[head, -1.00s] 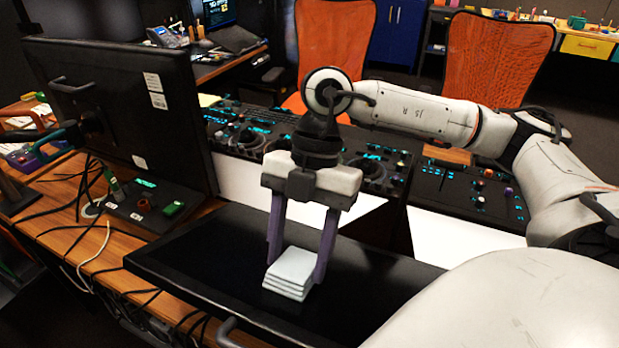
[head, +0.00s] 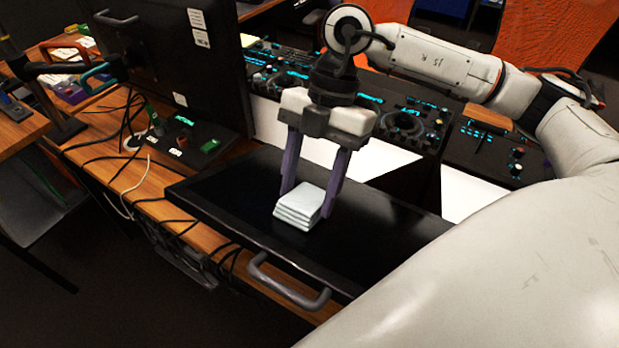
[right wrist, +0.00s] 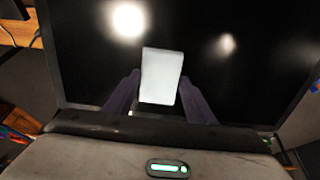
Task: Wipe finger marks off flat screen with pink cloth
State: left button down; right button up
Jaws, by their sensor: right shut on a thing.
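A thick folded cloth (head: 297,207) looks white to pale grey, not pink, in these views. My right gripper (head: 308,202) points down with its purple fingers on either side of the cloth, shut on it. The black flat screen (head: 385,235) lies face up beneath; the cloth is at its surface, but I cannot tell how firmly it touches. In the right wrist view the cloth (right wrist: 161,76) sits between the fingers over the dark glossy screen (right wrist: 240,85), which shows bright reflections. I cannot make out any finger marks. My left gripper is not in view.
An upright monitor (head: 185,65) stands to the left behind the flat screen. A grey handle (head: 288,283) sticks out at the screen's front edge. Loose cables (head: 130,175) run over the wooden desk (head: 120,190). Control panels (head: 405,120) stand behind. Bare screen extends to the right.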

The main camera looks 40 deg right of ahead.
jog(key=p+v, duration=0.4)
jog(key=v, duration=0.2)
dwell(0.3)
jog(key=shift+p+v, duration=0.85)
jog(key=shift+v, duration=0.6)
jog(key=shift+s, duration=0.1)
